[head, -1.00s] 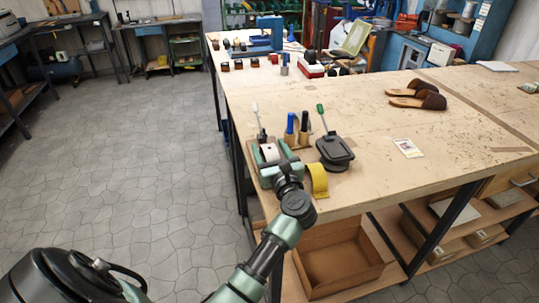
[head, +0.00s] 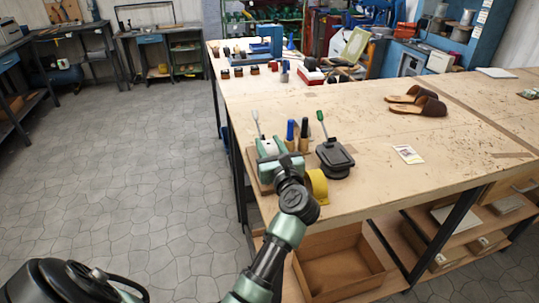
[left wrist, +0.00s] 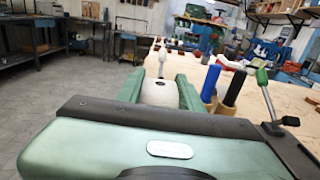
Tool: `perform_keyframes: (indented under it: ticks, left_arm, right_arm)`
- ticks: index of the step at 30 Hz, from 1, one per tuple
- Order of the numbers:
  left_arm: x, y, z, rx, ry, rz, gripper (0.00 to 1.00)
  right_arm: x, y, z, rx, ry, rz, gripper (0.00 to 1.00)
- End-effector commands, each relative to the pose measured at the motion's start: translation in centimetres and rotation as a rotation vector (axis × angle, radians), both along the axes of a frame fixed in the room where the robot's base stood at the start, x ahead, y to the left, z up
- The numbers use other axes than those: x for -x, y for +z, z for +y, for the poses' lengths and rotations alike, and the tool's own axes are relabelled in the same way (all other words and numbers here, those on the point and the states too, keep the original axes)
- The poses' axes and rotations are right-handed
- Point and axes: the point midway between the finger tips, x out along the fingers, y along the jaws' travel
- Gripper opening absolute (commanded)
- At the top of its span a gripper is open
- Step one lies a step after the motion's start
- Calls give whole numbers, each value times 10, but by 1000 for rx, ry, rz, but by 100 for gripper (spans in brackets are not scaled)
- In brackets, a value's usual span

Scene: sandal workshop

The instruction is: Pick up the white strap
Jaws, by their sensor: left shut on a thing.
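The white strap (head: 267,148) shows as a small pale patch at the near left corner of the workbench (head: 390,125). My left gripper (head: 275,153) is shut on it, with green fingers on either side. In the left wrist view a pale piece of the strap (left wrist: 160,92) lies between the two fingers (left wrist: 161,90). The rest of the strap is hidden by my gripper and wrist. I cannot tell whether it is clear of the bench. My right gripper is in neither view.
Blue-handled and black-handled tools (head: 290,132) stand right beside my left gripper. A yellow roll (head: 317,186) and a dark press with a green-knobbed lever (head: 335,157) are just to the right. Brown sandals (head: 418,103) lie farther back. The bench middle is clear.

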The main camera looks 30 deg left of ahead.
Motion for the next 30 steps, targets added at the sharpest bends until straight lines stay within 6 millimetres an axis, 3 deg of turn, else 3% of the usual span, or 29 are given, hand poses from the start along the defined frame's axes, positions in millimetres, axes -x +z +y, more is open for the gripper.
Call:
perform_keyframes:
  ticks: [16,22,30]
  left_arm:
    - [109,-4,93,-6,5,6,0]
    - [129,-4,110,-6,3,6,0]
    - [135,-3,116,-4,2,5,0]
  right_arm:
    - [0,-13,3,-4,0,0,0]
    - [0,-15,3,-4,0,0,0]
    - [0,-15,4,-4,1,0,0]
